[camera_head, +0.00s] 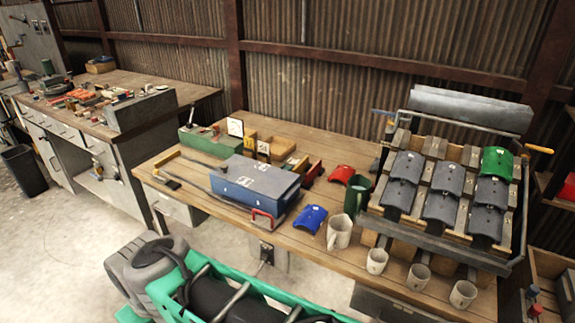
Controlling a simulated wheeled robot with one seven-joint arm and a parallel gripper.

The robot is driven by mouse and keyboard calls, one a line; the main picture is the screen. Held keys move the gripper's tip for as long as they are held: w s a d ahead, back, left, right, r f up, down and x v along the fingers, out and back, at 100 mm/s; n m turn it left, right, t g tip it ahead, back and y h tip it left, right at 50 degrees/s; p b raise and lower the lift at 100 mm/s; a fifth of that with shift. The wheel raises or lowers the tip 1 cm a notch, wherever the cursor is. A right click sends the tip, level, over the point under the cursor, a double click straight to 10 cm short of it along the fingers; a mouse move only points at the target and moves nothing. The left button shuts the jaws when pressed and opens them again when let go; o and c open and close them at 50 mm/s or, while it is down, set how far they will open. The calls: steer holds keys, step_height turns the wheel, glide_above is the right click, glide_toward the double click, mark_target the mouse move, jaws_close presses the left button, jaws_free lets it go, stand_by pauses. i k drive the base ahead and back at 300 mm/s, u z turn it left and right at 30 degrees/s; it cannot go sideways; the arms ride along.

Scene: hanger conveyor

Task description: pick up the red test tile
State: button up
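The red test tile (341,174) is a small curved red piece with a pale mark on top. A blue tile (310,218) lies nearer on the same bench, and a green tile (497,162) sits at the upper right of the rack. I cannot make out my gripper in this view.
A sloped rack (430,235) with several grey tiles stands on the right of the bench. Several pale mugs (340,232) line the front edge. A blue toolbox (255,185) stands left of the tiles. A second cluttered bench (135,82) is at the left.

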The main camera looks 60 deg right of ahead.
mark_target(343, 174)
steer(key=z, duration=0.05)
steer(key=i, duration=1.1)
steer(key=z, duration=1.1)
steer(key=i, duration=0.8)
steer(key=z, duration=1)
steer(key=i, duration=0.2)
steer(key=z, duration=0.15)
